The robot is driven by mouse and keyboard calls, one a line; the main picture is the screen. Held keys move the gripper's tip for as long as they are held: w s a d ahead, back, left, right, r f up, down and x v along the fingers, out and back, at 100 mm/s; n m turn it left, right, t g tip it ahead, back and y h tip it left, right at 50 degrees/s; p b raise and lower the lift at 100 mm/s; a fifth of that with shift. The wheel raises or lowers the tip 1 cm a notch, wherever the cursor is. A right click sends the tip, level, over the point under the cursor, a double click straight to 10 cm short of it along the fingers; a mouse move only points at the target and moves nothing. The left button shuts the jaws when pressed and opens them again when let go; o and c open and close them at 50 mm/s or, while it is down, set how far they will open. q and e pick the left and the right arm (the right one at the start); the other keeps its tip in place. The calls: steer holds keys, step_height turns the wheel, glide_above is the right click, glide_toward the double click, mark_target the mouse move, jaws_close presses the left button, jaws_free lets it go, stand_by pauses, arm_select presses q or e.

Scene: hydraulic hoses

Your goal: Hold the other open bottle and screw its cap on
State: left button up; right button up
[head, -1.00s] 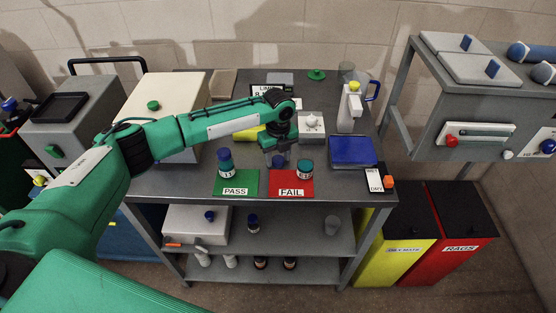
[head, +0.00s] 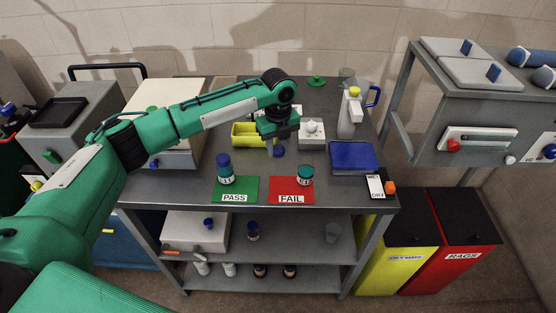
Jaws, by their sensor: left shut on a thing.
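My left gripper (head: 277,142) points down above the bench, shut on a small blue cap (head: 278,152) that shows below its fingertips. My right gripper is out of view.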

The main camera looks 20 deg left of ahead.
mark_target(278, 149)
arm_select(q)
step_height(278, 149, up, 13)
steer(key=b, duration=0.2)
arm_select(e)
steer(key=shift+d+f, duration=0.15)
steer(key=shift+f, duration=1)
arm_select(q)
steer(key=shift+r, duration=0.1)
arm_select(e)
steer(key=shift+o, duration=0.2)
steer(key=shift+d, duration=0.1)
